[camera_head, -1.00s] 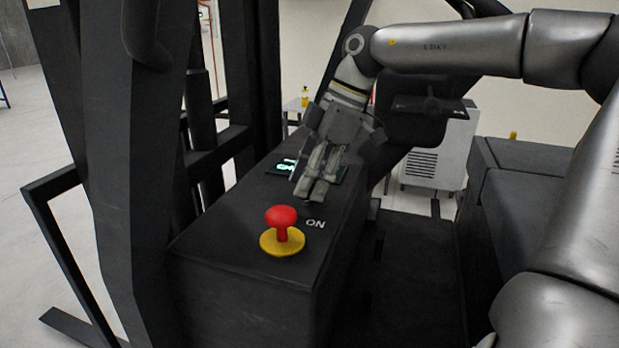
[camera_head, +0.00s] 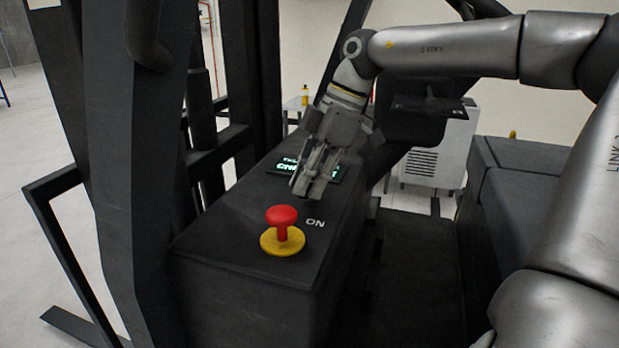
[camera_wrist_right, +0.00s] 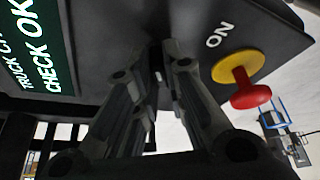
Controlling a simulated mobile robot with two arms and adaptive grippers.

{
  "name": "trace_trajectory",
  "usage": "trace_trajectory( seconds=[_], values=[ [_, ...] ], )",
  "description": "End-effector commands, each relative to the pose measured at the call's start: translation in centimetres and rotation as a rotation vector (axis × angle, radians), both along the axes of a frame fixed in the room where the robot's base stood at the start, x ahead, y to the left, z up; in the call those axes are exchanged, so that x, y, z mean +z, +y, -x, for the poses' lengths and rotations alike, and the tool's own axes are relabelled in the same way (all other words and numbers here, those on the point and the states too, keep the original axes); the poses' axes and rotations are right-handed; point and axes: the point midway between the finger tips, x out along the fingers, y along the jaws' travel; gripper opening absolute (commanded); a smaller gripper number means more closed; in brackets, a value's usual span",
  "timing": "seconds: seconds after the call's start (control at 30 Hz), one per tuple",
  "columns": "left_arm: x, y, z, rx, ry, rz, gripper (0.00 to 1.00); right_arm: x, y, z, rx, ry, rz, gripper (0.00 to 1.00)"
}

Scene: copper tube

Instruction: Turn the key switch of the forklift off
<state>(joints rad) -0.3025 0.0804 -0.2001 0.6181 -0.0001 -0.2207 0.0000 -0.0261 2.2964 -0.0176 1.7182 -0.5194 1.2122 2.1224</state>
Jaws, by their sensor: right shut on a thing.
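The forklift's black console (camera_head: 240,240) stands in the middle of the head view. My right gripper (camera_head: 308,192) points down at its top, between the lit display and the "ON" label. The fingers are closed together over the key switch spot, and the key itself is hidden by them. In the right wrist view the fingertips (camera_wrist_right: 160,62) meet at the console surface, near the "ON" label (camera_wrist_right: 220,35). My left gripper is not in view.
A red mushroom button (camera_head: 282,216) on a yellow base stands close in front of the gripper. The lit display (camera_head: 285,164) lies just behind the fingers. Black forklift posts (camera_head: 145,150) rise at left; a dark seat (camera_head: 535,215) is at right.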

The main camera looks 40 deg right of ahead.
Motion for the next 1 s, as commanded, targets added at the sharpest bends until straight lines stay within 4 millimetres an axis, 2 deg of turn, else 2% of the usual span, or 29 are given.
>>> trace_trajectory(
  seconds=[0.27, 0.6, 1.0],
  values=[
    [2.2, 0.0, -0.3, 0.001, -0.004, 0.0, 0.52, 0.4, -0.1, -0.1, 0.158, 0.002, -0.002, 0.0],
    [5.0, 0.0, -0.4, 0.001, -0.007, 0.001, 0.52, 0.4, -0.1, -0.3, 0.472, 0.004, -0.001, 0.0],
    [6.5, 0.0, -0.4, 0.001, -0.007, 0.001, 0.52, 0.2, -0.1, -0.5, 0.816, 0.001, 0.0, 0.0]
  ],
)
